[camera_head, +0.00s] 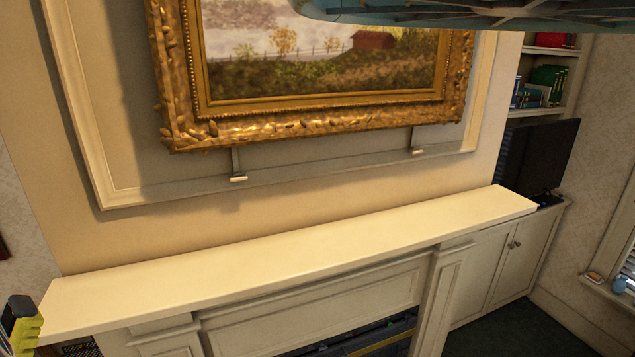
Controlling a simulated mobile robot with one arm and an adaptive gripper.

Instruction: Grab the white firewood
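I cannot make out any white firewood in the head view. The fireplace opening (352,343) shows only as a dark strip at the bottom edge, with a yellowish bar across it; its inside is mostly cut off. I cannot identify my gripper in this view. A yellow-green and black object (27,327) at the lower left edge is partly cut off, and I cannot tell what it is.
A cream mantel shelf (300,254) crosses the view, its top bare. A gold-framed painting (320,118) hangs above. A white cabinet (508,258) with a dark screen (540,155) stands right. Dark floor (520,330) shows lower right. A bluish shape (480,12) crosses the top.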

